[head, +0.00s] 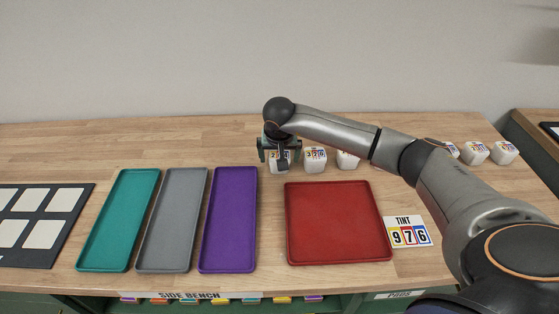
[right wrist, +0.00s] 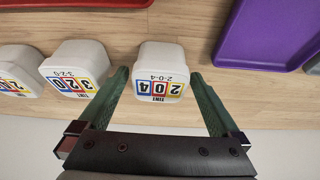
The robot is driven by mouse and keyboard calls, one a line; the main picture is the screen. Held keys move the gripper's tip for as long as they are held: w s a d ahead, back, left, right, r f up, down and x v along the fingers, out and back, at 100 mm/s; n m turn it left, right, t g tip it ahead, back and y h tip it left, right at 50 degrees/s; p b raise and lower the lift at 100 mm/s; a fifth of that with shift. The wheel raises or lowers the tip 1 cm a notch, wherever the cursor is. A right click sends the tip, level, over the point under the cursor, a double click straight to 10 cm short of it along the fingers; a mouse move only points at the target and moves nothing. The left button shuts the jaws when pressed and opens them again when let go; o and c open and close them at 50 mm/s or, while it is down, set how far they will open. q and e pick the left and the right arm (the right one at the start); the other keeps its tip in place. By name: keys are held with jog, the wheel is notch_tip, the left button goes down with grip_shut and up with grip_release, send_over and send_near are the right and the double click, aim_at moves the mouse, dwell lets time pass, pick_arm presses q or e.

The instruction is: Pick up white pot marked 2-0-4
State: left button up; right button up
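The white pot marked 2-0-4 (right wrist: 160,68) stands on the wooden bench, its coloured number label showing upside down in the right wrist view. In the head view the pot (head: 279,165) is partly hidden behind my right gripper (head: 278,158). In the right wrist view the two green fingers of my right gripper (right wrist: 165,95) are spread, one on each side of the pot's near part, with visible gaps. My right gripper is open and holds nothing. My left gripper is in neither view.
A white pot marked 3-2-0 (right wrist: 75,70) stands close beside it, with another pot (right wrist: 15,72) beyond. More white pots (head: 475,153) stand at the right. Red (head: 338,222), purple (head: 229,220), grey (head: 172,220) and teal (head: 118,220) trays lie in front. A TINT 976 card (head: 407,232) lies right of the red tray.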

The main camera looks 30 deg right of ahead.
jog(key=c, duration=1.3)
jog(key=shift+r, duration=0.1)
